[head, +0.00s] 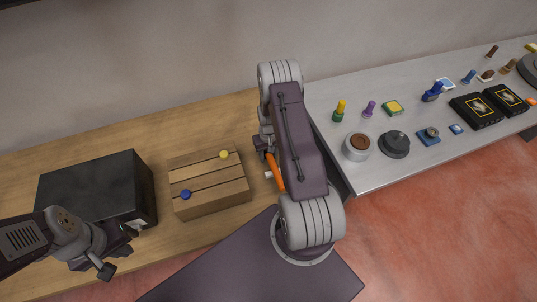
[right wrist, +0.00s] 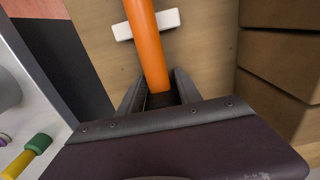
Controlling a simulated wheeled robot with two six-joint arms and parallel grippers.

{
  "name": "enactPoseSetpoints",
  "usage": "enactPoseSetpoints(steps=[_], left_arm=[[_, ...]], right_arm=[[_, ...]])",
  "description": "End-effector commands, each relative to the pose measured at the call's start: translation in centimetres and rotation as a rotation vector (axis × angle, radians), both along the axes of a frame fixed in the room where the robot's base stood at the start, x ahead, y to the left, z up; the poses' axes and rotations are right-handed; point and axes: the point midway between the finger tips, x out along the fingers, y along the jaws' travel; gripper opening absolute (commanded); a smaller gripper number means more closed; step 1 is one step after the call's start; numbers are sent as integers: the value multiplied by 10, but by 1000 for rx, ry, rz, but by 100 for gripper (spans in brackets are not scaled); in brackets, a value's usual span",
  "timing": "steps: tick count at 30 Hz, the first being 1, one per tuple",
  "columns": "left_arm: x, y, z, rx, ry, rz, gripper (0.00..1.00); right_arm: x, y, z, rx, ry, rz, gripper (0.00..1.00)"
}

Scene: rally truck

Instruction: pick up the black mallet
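An orange handle (head: 276,172) shows beside my right arm, over the table edge; a black mallet head is not clearly visible. In the right wrist view the orange handle (right wrist: 149,45) runs from between the fingers up to the top edge. My right gripper (right wrist: 159,88) has a finger on either side of it, with something dark between them. I cannot tell whether the fingers press on it. In the head view the arm mostly hides this gripper (head: 263,146). My left gripper (head: 128,230) is at the front of a black box; its finger gap is unclear.
The black box (head: 95,185) and a slotted wooden block (head: 208,183) with blue and yellow knobs stand on the wooden table (head: 110,130). A white bar (right wrist: 128,31) lies behind the handle. A grey table (head: 365,105) at right carries stamps, tins and black boxes.

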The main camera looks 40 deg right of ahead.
Motion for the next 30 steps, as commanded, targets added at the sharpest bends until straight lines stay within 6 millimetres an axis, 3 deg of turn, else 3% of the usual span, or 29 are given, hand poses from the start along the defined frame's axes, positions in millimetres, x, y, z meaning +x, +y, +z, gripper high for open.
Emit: enactPoseSetpoints(steps=[1, 3, 16, 24, 30], left_arm=[[0, 0, 0, 0, 0, 0, 0], [0, 0, 0, 0, 0, 0, 0], [0, 0, -2, 0, 0, 0, 0], [0, 0, -15, 0, 0, 0, 0], [0, 0, -24, 0, 0, 0, 0]], right_arm=[[0, 0, 0, 0, 0, 0, 19], [0, 0, 0, 0, 0, 0, 0], [1, 0, 4, -1, -2, 0, 0], [2, -1, 38, -3, -5, 0, 0], [-38, -5, 63, -2, -3, -4, 0]])
